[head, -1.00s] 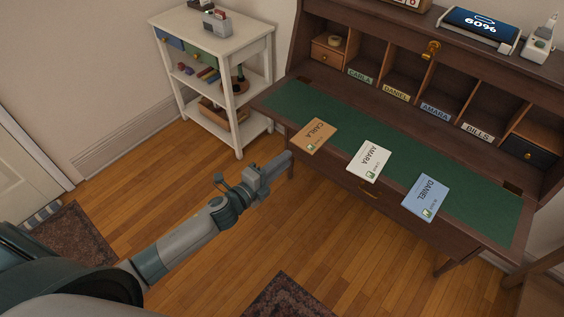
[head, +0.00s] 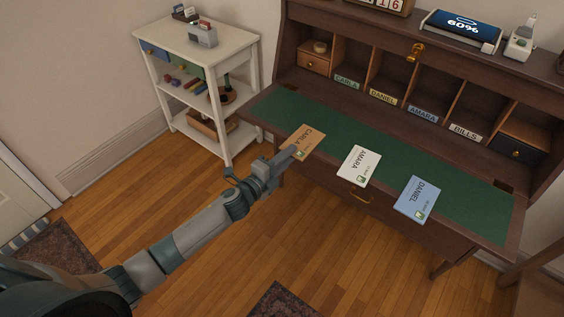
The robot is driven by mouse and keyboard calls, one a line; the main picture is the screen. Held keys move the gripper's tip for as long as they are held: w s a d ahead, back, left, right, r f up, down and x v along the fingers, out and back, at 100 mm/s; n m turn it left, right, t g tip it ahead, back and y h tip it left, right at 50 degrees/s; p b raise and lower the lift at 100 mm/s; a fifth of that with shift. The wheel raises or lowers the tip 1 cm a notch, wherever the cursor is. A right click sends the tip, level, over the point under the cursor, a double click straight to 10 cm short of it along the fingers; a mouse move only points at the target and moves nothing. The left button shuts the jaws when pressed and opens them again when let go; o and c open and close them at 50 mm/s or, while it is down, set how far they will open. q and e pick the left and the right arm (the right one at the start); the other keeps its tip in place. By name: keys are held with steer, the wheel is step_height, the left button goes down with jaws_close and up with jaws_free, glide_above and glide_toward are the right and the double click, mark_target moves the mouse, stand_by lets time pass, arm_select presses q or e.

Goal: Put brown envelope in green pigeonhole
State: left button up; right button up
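The brown envelope (head: 309,136), marked CARLA, lies on the green desk surface and sticks out over its front edge. My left gripper (head: 292,152) is at the envelope's overhanging near corner and covers part of it. The fingers look close together, but I cannot tell whether they are open or shut on the envelope. The green pigeonhole (head: 352,62), with a green CARLA label (head: 347,82), is the leftmost labelled slot at the back of the desk and looks empty. My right gripper is not in view.
A white AMARA envelope (head: 359,166) and a blue DANIEL envelope (head: 417,199) lie to the right along the front edge. Pigeonholes labelled yellow (head: 383,97), blue (head: 423,113) and white (head: 466,131) follow rightward. A white shelf cart (head: 226,60) stands left of the desk.

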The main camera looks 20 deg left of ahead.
mark_target(303, 142)
arm_select(q)
steer(key=shift+x, duration=1.25)
steer(key=shift+w, duration=0.15)
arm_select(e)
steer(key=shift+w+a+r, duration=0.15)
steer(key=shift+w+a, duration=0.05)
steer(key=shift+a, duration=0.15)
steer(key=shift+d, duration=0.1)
arm_select(q)
jaws_close()
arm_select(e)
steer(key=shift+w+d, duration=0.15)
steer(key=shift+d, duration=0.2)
